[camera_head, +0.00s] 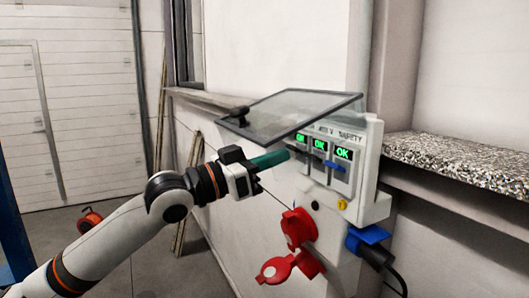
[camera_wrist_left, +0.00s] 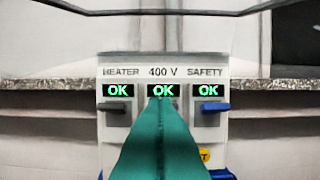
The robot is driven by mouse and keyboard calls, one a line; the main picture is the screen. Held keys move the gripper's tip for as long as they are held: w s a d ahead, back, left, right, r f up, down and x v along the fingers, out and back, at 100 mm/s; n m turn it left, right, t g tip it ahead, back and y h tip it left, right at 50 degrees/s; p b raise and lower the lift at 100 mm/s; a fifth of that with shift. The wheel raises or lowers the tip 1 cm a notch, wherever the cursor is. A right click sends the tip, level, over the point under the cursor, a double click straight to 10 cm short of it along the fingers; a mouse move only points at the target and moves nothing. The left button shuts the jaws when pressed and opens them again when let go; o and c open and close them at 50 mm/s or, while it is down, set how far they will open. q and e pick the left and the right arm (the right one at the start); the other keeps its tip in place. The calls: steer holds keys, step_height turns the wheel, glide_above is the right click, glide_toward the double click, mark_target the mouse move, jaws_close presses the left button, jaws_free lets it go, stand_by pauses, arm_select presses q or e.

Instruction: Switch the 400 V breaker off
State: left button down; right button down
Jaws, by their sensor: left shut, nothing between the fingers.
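The breaker box (camera_head: 368,165) is on the wall at the right, its tinted lid (camera_head: 285,113) raised. In the left wrist view, three breakers labelled HEATER, 400 V and SAFETY sit side by side. Each display shows green OK, including the 400 V display (camera_wrist_left: 163,90). The heater lever (camera_wrist_left: 115,107) is dark grey and the safety lever (camera_wrist_left: 211,107) is blue. My left gripper (camera_head: 284,156), with green fingers, is shut and empty, its tips in front of the 400 V breaker. They hide its lever in the wrist view; I cannot tell whether they touch it. My right gripper is not in view.
The raised lid hangs just above my left gripper. Red sockets (camera_head: 298,228) and a blue plug (camera_head: 370,238) with a black cable are below the box. A speckled stone ledge (camera_head: 460,160) is at the right. Open floor lies at the left.

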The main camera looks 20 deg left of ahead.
arm_select(q)
steer(key=p+x, duration=0.2)
steer(key=x, duration=0.4)
steer(key=shift+f, duration=0.1)
steer(key=shift+s, duration=0.1)
